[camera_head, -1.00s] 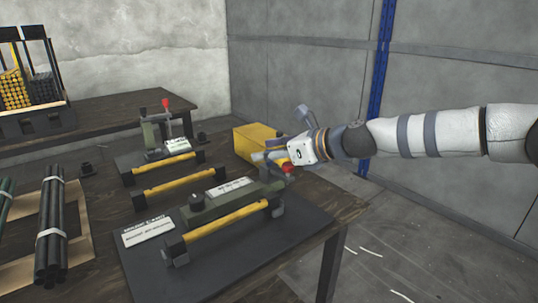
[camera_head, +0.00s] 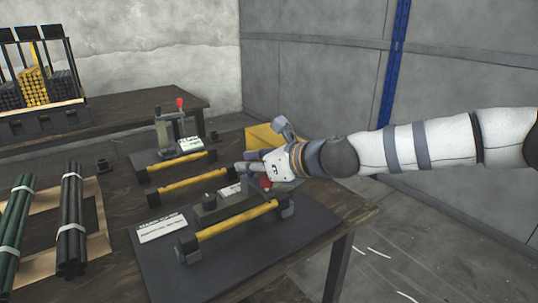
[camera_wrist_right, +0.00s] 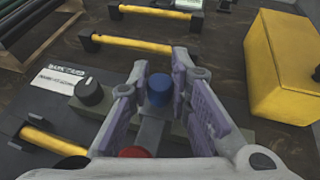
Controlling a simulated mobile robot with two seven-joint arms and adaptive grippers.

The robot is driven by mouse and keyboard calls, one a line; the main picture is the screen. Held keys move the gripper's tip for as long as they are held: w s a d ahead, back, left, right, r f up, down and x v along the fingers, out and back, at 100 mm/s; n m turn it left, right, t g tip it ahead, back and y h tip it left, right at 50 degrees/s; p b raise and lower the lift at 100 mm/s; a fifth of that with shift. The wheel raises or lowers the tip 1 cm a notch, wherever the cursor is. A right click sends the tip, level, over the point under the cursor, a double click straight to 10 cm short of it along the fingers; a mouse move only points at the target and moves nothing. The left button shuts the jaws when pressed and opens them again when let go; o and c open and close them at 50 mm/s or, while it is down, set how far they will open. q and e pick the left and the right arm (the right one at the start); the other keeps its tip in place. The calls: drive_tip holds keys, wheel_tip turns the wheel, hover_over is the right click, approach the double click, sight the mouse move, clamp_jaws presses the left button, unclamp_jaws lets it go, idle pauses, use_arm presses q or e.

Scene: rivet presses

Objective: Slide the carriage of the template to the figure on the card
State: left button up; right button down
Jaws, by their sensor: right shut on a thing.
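The template (camera_head: 236,205) is a green rail with a black knob (camera_head: 209,201) and a pale scale strip, on a dark mat behind a yellow bar. A white card (camera_head: 161,228) lies at the mat's left; its small print is unreadable here. My right gripper (camera_head: 254,167) is over the template's right part. In the wrist view its fingers are shut on a blue knob (camera_wrist_right: 160,88), apparently on the carriage. A red knob (camera_head: 266,183) sits just below the gripper. The gripper hides much of the carriage and part of the scale. My left gripper is out of view.
A yellow box (camera_head: 262,136) stands behind the gripper. More yellow bars on black blocks and a small press (camera_head: 172,133) lie farther back. Bundled dark tubes (camera_head: 72,220) lie at the left. The mat's front (camera_head: 225,265) is clear.

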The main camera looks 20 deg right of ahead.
drive_tip(key=shift+s+a, duration=0.15)
drive_tip(key=shift+a, duration=0.2)
drive_tip(key=c, duration=1.5)
unclamp_jaws()
drive_tip(key=shift+o, duration=0.2)
drive_tip(key=shift+d, duration=0.1)
drive_tip(key=v, duration=1.2)
